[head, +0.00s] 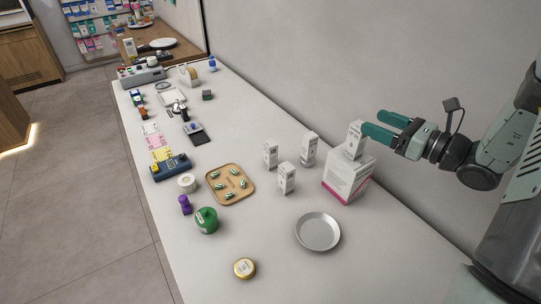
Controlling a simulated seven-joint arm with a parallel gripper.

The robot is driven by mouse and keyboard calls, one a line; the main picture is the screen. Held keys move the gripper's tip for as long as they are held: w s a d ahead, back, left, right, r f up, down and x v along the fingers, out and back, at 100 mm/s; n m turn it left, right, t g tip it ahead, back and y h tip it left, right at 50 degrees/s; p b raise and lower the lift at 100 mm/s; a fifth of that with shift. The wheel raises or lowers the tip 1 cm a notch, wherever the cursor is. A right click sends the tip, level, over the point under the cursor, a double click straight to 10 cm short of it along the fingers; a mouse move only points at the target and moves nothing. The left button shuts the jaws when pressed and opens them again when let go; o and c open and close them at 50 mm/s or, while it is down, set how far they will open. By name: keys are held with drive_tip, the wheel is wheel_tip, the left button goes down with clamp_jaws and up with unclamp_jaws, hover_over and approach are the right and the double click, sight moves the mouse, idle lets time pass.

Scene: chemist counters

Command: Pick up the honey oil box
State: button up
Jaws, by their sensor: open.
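Several small white boxes with grey print stand on the white counter, and their labels are too small to read, so I cannot tell which is the honey oil box. One small white box (354,141) is upright on or just behind a larger white and pink box (346,178). Three others stand to the left: a left box (270,156), a front box (286,179) and a back box (308,150). My gripper (371,121) is open, with its teal fingers pointing left. Its fingertips appear close to the upper right of the box by the pink one; I cannot tell whether they touch.
A round metal dish (318,232) lies in front of the pink box. A wooden tray (249,198) with small green items, a green jar (206,221) and a gold-lidded tin (244,268) are left. The wall (420,60) runs close behind the boxes.

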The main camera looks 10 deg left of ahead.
drive_tip(key=s+a+f+n+g+h, duration=0.3)
drive_tip(key=a+f+n+g+h, duration=0.3)
drive_tip(key=g, duration=0.3)
drive_tip(key=s+a+f+n+g+h, duration=0.3)
drive_tip(key=a+f+n+g+h, duration=0.25)
drive_tip(key=a+g+h, duration=0.2)
drive_tip(key=w+a+r+n+t+h, duration=0.2)
drive_tip(key=w+a+r+t+h, duration=0.2)
drive_tip(key=w+a+t+h, duration=0.5)
drive_tip(key=w+a+r+n+t+h, duration=0.1)
drive_tip(key=w+a+r+t, duration=0.1)
drive_tip(key=a+r+t, duration=0.3)
drive_tip(key=w+a+r+n+t+h, duration=0.1)
drive_tip(key=w+a+r+t, duration=0.15)
drive_tip(key=a, duration=0.45)
approach(275, 146)
drive_tip(key=w+a+f, duration=0.1)
drive_tip(key=w+f, duration=0.1)
drive_tip(key=shift+g, duration=0.3)
drive_tip(key=x, duration=1)
drive_tip(key=shift+w+d+r, duration=0.15)
drive_tip(key=shift+w+d, duration=0.05)
drive_tip(key=shift+w, duration=0.1)
drive_tip(key=c, duration=1)
